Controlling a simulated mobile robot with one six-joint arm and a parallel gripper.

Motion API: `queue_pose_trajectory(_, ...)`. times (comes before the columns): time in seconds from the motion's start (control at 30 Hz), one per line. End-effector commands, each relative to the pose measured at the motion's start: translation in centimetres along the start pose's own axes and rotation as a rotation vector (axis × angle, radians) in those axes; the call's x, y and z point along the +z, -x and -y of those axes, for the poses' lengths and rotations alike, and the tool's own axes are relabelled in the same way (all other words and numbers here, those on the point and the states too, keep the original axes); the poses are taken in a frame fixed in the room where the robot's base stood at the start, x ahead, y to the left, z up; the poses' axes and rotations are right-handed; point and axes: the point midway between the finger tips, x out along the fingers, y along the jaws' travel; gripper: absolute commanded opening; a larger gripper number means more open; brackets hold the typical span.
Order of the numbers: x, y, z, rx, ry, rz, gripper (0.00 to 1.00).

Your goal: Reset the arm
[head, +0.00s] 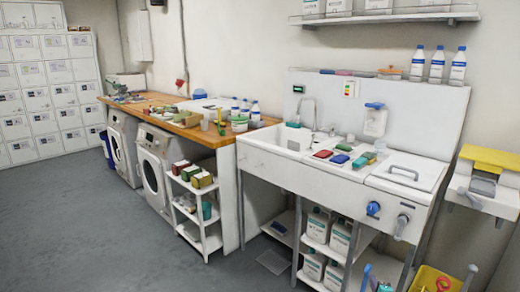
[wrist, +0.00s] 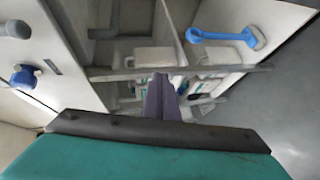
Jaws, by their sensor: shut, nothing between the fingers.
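My gripper (wrist: 161,88) shows in the wrist view as a pair of dark purple-grey fingers closed together beyond a black bar and a teal body. It holds nothing and appears clear of the things around it. Beyond it are the shelves (wrist: 125,50) under a white unit, seen at a steep angle and partly hidden by the gripper. I cannot make out my gripper in the head view.
A blue knob (wrist: 25,75) and a blue-handled tool (wrist: 225,37) show near my gripper in the wrist view. The sink unit (head: 270,162), white shelf trolley (head: 187,208), washing machines (head: 152,168) and yellow bucket (head: 432,280) line the wall. The grey floor (head: 90,230) is clear at left.

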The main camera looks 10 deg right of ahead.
Motion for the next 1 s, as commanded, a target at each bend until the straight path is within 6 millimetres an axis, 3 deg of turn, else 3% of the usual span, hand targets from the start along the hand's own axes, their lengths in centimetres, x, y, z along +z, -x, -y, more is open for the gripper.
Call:
queue_pose_trajectory(0.03, -2.1, 0.1, 0.6, -0.018, -0.01, -0.014, 0.0)
queue_pose_trajectory(0.2, -7.8, 0.5, 3.3, -0.086, -0.056, -0.033, 0.0)
queue_pose_trajectory(0.57, -17.7, 4.0, 10.6, -0.288, -0.18, -0.003, 0.0)
queue_pose_trajectory(0.77, -21.9, 7.9, 15.4, -0.438, -0.256, 0.058, 0.0)
queue_pose_trajectory(1.0, -25.3, 15.1, 21.8, -0.656, -0.353, 0.199, 0.0)
